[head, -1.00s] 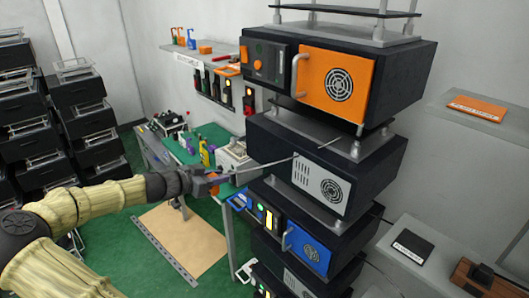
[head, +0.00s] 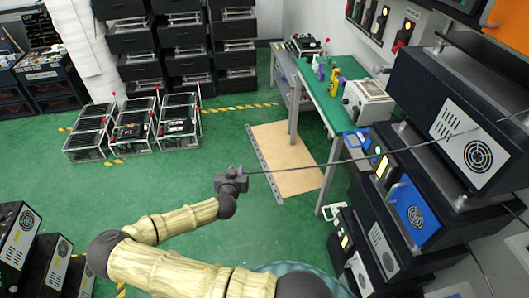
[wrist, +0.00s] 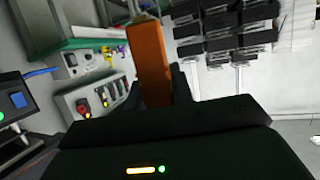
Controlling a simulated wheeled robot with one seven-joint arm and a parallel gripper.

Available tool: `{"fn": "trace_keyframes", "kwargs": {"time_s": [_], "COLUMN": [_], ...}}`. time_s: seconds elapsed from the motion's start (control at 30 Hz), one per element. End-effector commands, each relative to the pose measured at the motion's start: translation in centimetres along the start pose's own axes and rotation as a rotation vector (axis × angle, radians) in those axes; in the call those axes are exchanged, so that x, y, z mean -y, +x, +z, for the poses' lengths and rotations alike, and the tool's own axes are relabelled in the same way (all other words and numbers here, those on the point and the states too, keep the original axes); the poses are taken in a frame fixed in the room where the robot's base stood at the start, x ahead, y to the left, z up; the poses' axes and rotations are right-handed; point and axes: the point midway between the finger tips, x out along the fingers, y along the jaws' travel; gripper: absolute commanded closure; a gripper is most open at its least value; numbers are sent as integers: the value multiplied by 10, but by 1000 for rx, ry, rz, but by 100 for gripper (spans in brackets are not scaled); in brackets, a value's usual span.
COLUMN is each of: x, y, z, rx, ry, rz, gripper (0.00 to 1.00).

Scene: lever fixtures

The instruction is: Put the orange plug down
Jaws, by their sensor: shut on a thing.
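The orange plug (wrist: 150,60) stands out as a long orange block in the wrist view, between the dark fingers of my gripper (wrist: 153,88). My gripper (head: 231,182) is shut on the plug and is held in the air over the green floor in the head view. The plug itself cannot be made out in the head view. A thin dark cable (head: 345,160) runs from my gripper to the right, toward the stacked units.
A stack of dark units (head: 440,110) stands at the right. A green-topped bench (head: 328,98) is behind it, with a tan mat (head: 285,150) on the floor. Wire-framed racks (head: 130,128) stand at the back left. Open green floor (head: 185,185) lies around my gripper.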

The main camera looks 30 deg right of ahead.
Motion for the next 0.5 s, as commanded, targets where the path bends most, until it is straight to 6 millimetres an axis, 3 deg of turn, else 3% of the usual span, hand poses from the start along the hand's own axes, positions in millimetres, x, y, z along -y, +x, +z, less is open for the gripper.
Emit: {"fn": "trace_keyframes", "kwargs": {"time_s": [0.03,0.2,0.5], "x": [13,53,93], "y": [-6,-34,-84], "z": [16,50,82], "rx": [2,2,0], "ry": [-25,-111,-220], "rz": [-64,-296,-601], "gripper": [100,100,100]}}
